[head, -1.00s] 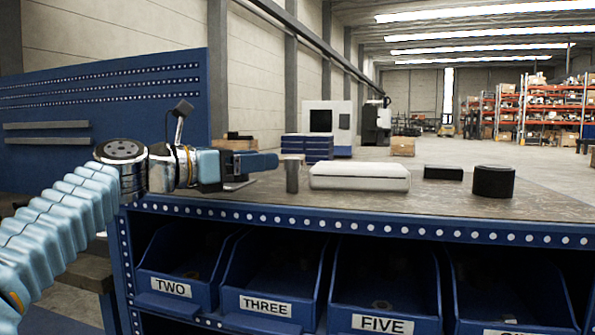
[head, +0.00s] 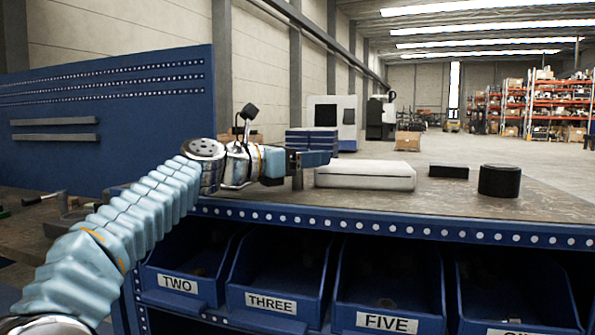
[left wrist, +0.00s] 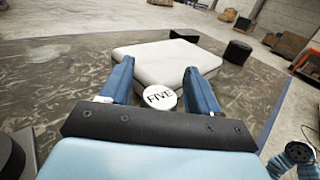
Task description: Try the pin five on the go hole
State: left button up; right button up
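The pin five is a grey cylinder (head: 298,180) standing upright on the bench, left of a white block. Its round white top marked FIVE (left wrist: 160,97) shows in the left wrist view. My left gripper (head: 312,158) is at the pin, partly covering it in the head view. In the left wrist view its two blue fingers (left wrist: 159,88) stand apart on either side of the pin, with small gaps showing. Whether the fingers touch the pin lower down is hidden. I cannot make out a go hole in either view. My right gripper is not in view.
The white block (head: 365,175) lies close beyond the pin. A flat black block (head: 449,171) and a black cylinder (head: 499,181) stand further right on the workbench (head: 440,205). Blue bins labelled TWO, THREE and FIVE (head: 387,322) sit below the bench edge.

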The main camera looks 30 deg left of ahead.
pick_arm(q)
grip_shut()
jog(key=shift+r+p, duration=0.35)
jog(key=shift+r, duration=0.2)
notch_tip(320, 180, up, 9)
jog(key=p, duration=0.1)
